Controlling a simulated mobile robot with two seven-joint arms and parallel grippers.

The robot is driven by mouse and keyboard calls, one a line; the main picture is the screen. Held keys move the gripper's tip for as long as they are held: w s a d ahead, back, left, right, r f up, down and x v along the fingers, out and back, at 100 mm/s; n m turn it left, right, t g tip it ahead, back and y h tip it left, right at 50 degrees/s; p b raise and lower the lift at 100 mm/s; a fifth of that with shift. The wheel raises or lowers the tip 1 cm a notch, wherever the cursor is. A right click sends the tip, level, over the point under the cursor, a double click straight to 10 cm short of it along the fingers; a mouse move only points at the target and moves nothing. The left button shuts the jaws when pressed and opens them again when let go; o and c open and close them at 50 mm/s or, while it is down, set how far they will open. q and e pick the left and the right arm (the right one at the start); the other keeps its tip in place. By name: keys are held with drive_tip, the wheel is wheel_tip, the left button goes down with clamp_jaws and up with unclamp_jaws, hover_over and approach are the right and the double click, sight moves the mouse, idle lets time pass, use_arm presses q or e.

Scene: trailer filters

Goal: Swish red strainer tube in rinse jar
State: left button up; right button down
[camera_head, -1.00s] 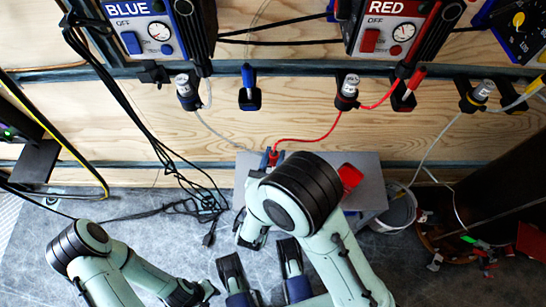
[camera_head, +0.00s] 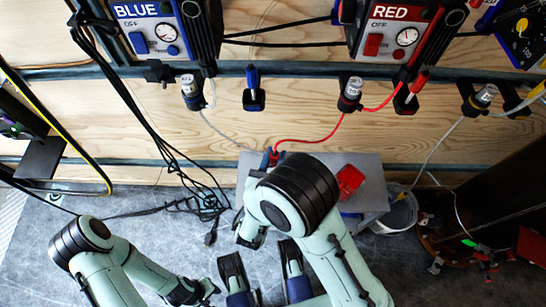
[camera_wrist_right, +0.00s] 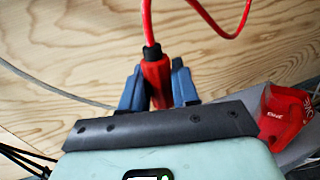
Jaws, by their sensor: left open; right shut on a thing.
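The red strainer tube (camera_wrist_right: 157,82) is upright between the blue fingers of my right gripper (camera_wrist_right: 158,90). A dark collar and a thin red hose lead up from its top. In the head view, my right gripper (camera_head: 270,157) is at the back edge of a grey box, partly hidden by my own arm. The tube's lower end is hidden. A red container with white lettering (camera_wrist_right: 284,116), perhaps the rinse jar, stands to the right of the gripper; it also shows in the head view (camera_head: 350,181).
The grey box (camera_head: 372,177) stands against the plywood wall. A white bucket (camera_head: 398,212) is to its right. The red unit (camera_head: 395,32) and blue unit (camera_head: 160,35) hang above. Black cables (camera_head: 205,203) lie on the floor left of the box. A dark drum stands at the right.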

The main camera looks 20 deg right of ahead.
drive_tip(key=shift+d+f+b, duration=0.1)
drive_tip(key=shift+f+b, duration=0.25)
drive_tip(key=shift+f, duration=0.1)
idle(0.4)
